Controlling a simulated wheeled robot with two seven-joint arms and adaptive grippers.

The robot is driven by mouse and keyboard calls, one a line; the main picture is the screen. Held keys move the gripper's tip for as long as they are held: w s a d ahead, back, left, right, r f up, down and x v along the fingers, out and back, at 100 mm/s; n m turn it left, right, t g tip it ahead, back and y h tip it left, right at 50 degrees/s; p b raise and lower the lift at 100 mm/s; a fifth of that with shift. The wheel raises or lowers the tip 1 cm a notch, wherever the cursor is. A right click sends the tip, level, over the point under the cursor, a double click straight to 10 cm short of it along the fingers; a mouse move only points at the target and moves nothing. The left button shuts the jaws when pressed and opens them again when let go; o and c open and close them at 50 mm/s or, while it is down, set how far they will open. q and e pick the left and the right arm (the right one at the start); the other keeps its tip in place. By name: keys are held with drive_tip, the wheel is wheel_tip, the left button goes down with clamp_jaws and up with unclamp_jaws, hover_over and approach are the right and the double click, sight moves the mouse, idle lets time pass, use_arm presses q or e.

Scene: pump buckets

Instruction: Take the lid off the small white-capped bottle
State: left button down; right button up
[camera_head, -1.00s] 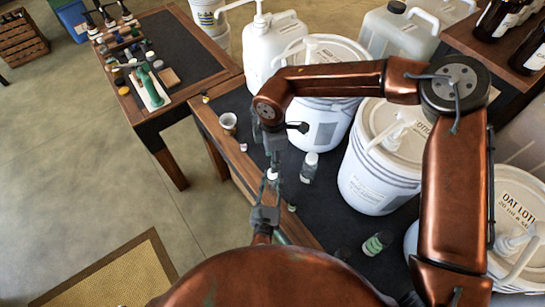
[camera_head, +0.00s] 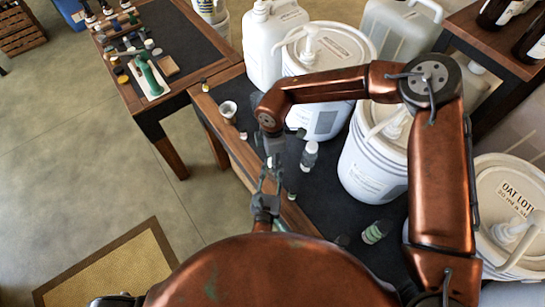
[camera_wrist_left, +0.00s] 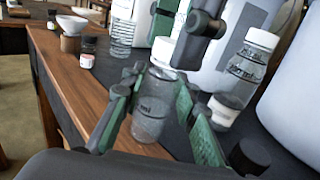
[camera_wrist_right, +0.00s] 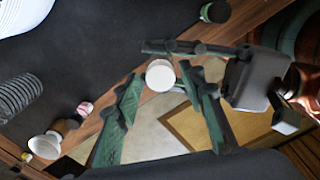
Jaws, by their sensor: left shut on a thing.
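The small bottle (camera_wrist_left: 152,108) is clear grey with a white cap (camera_wrist_left: 163,52) and stands upright between my left gripper's fingers (camera_wrist_left: 152,95), which are shut on its body. In the right wrist view the white cap (camera_wrist_right: 160,75) shows from above, between and beyond the parted fingers of my right gripper (camera_wrist_right: 165,85). My right gripper is open and holds nothing; part of it shows beside the cap in the left wrist view. In the head view my left gripper (camera_head: 266,192) is below my right gripper (camera_head: 273,160), and the bottle is mostly hidden.
Another white-capped bottle (camera_head: 309,156) stands on the dark table, right of the grippers. A green-labelled bottle (camera_head: 376,232) and a small cup (camera_head: 228,111) are also there. Large pump buckets (camera_head: 372,165) crowd the right side. A side table (camera_head: 190,50) holds small items.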

clamp_jaws()
drive_tip(key=n, duration=0.6)
idle(0.4)
drive_tip(key=shift+o, duration=0.9)
unclamp_jaws()
drive_tip(key=shift+r, duration=0.1)
